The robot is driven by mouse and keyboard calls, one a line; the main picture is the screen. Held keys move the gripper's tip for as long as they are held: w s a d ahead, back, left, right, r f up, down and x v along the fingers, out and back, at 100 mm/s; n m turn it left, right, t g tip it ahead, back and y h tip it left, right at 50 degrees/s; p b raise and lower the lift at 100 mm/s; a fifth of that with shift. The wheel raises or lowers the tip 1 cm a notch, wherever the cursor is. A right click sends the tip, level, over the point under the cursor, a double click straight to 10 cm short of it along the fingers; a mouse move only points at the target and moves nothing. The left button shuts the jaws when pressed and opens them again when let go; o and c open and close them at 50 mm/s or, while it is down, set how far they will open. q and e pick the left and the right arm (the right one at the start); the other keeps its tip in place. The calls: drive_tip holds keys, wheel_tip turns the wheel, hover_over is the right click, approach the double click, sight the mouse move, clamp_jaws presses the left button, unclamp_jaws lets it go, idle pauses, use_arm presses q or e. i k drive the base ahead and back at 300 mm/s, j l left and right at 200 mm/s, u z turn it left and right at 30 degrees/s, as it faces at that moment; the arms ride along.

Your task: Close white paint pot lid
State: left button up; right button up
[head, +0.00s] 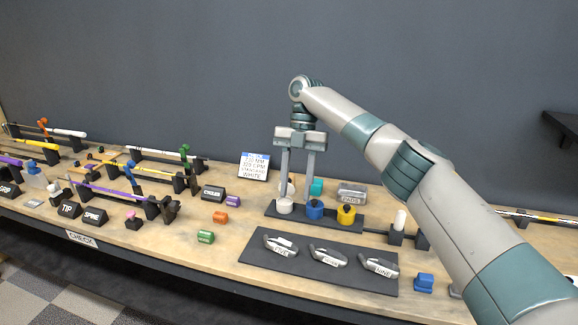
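The white paint pot (285,207) stands at the left end of a dark rack, beside a blue pot (314,211) and a yellow pot (346,216). A pale, round part (291,188) shows just above and behind the white pot, between my fingers; it looks like its raised lid, but is too small to be sure. My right gripper (297,188) points straight down over the white and blue pots, its two long fingers apart. The left finger partly covers the white pot and the pale part. I cannot tell whether the fingers touch anything. My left gripper is out of view.
A black mat (320,277) with several club heads lies in front of the pots. A label card (254,165) stands back left.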

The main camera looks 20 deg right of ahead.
sight(291, 190)
drive_tip(key=i+l, duration=0.2)
drive_tip(key=i, duration=0.2)
drive_tip(key=i+l, duration=0.2)
drive_tip(key=i, duration=0.2)
drive_tip(key=i+l, duration=0.2)
drive_tip(key=i, duration=0.2)
